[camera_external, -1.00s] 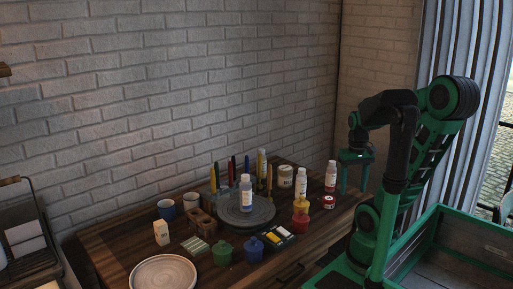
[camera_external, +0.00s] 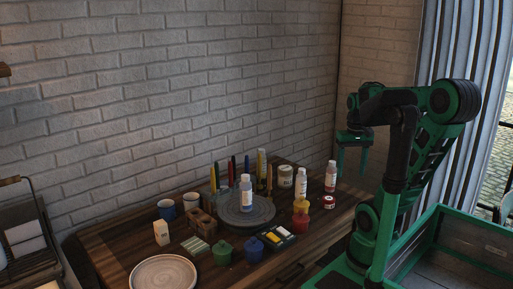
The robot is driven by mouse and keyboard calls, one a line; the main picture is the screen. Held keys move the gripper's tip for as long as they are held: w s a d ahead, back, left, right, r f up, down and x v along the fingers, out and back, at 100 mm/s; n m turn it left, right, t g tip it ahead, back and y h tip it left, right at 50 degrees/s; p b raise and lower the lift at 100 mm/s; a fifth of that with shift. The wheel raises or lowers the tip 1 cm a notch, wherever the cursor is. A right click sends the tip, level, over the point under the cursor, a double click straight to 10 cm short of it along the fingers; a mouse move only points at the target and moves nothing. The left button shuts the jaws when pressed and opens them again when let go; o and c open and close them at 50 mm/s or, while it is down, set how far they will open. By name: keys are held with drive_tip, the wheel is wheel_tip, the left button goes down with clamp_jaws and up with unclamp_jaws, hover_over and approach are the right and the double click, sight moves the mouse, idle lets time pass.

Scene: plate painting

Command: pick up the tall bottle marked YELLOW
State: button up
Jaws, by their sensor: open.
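Several tall white bottles stand on the wooden table; their label words are too small to read. A tall bottle with a yellow label (camera_external: 261,163) stands upright at the back of the round grey turntable (camera_external: 262,218). Another bottle with a blue band (camera_external: 246,193) stands on the turntable. A white bottle with an orange-red band (camera_external: 301,184) stands to its right. A white bottle with a red band (camera_external: 330,176) stands near the right end. My gripper (camera_external: 353,162) is open and empty, fingers pointing down, above and to the right of the bottles.
Several colored pots, including green (camera_external: 222,253) and blue (camera_external: 254,249), stand at the front. A white jar (camera_external: 285,176), cups (camera_external: 167,210) and a plate (camera_external: 163,274) share the table. A brick wall (camera_external: 200,90) rises behind. A green crate (camera_external: 460,245) stands at the right.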

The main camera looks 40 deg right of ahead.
drive_tip(key=w+d+f+m+t+y, duration=0.2)
drive_tip(key=w+m, duration=0.4)
drive_tip(key=w, duration=1.3)
drive_tip(key=w+d+f+m+t+y, duration=0.1)
drive_tip(key=w+m+t+y, duration=0.3)
drive_tip(key=w, duration=1.6)
drive_tip(key=w+d+r+m+t+y, duration=0.2)
drive_tip(key=w+d+m+t+y, duration=0.15)
drive_tip(key=w+d+m, duration=0.65)
approach(264, 160)
drive_tip(key=w+f, duration=0.3)
drive_tip(key=w, duration=0.2)
drive_tip(key=shift+n+g, duration=0.25)
drive_tip(key=shift+n, duration=0.05)
drive_tip(key=x, duration=0.6)
drive_tip(key=shift+a+r, duration=0.15)
drive_tip(key=shift+r, duration=0.05)
drive_tip(key=shift+y, duration=0.25)
drive_tip(key=x, duration=0.4)
drive_tip(key=shift+s+a+r, duration=0.15)
drive_tip(key=shift+s+a, duration=0.15)
drive_tip(key=shift+a, duration=0.05)
drive_tip(key=shift+w+a+f, duration=0.25)
drive_tip(key=shift+w+a, duration=0.1)
drive_tip(key=shift+w, duration=0.05)
